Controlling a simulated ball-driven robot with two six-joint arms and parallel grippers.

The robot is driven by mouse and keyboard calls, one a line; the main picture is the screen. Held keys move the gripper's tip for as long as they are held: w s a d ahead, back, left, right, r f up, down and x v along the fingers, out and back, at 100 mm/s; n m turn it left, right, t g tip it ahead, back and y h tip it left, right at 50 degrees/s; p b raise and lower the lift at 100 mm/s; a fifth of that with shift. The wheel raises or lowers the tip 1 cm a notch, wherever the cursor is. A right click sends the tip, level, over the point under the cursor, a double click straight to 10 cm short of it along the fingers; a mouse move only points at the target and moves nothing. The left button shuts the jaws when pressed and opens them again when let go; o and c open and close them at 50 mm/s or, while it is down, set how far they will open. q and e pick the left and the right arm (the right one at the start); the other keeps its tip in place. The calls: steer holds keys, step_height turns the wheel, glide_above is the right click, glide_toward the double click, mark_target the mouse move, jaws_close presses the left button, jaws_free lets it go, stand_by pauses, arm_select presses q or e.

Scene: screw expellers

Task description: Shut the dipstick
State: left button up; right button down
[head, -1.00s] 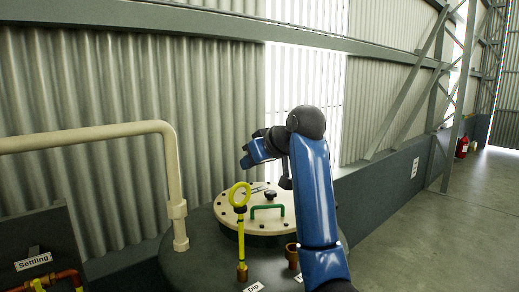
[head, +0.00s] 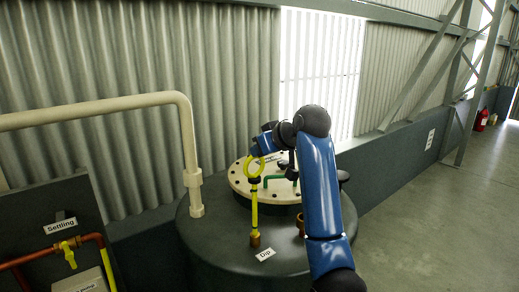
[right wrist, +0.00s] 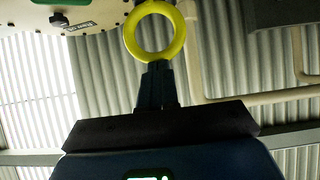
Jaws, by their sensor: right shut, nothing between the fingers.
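The dipstick (head: 253,212) is a yellow rod with a yellow ring handle on top. It stands upright, with much of the rod showing above a copper-coloured collar (head: 255,240) beside the "Dip" label (head: 265,254). My right gripper (head: 258,152) is at the ring, near its upper part in the head view. In the right wrist view the ring (right wrist: 129,33) sits just beyond the shut, empty fingertips (right wrist: 155,70). I cannot tell whether they touch it. My left gripper is not in view.
The dark tank top (head: 215,240) carries a cream bolted lid (head: 238,184) with a green handle behind the dipstick. A cream pipe (head: 190,150) rises on the left. My right arm hides part of the tank's right side.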

mark_target(256, 212)
step_height(256, 212, down, 20)
steer(key=b, duration=0.9)
steer(key=shift+s+b, duration=0.15)
steer(key=shift+b, duration=0.2)
steer(key=shift+r, duration=0.1)
